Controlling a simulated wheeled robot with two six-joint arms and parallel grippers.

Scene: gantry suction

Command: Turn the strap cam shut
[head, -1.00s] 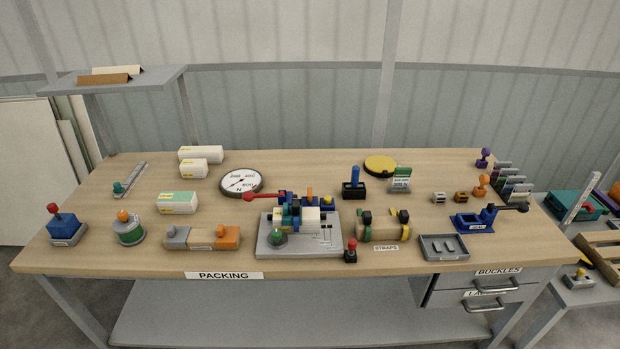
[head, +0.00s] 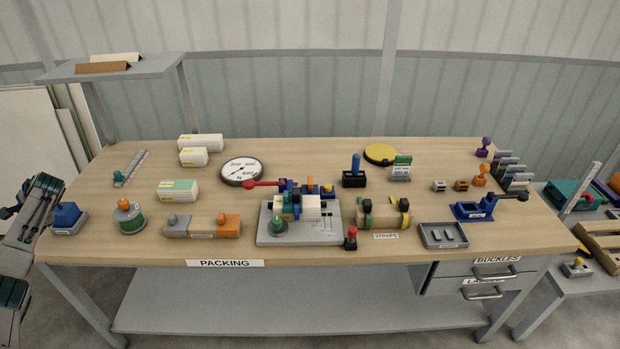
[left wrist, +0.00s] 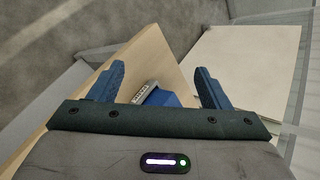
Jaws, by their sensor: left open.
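A grey fixture plate (head: 262,235) sits at the middle front of the table in the head view. It carries blue, white and orange blocks, a green knob and a long red-tipped lever (head: 262,184) pointing left. A wooden block (head: 385,218) with black fittings and green and yellow bands stands to its right, behind a STRAPS label. I cannot tell which part is the strap cam. My left gripper (left wrist: 158,82) is open and empty in the left wrist view, with a blue block (left wrist: 160,98) at the table's left end showing between its fingers. My right gripper is out of view.
The same blue block (head: 68,214) stands beside my left arm in the head view. A green-banded round holder (head: 130,220), a grey-and-orange wooden piece (head: 203,226) and a dial (head: 243,172) lie between it and the fixture. A red-topped post (head: 351,238) stands at the plate's right front corner.

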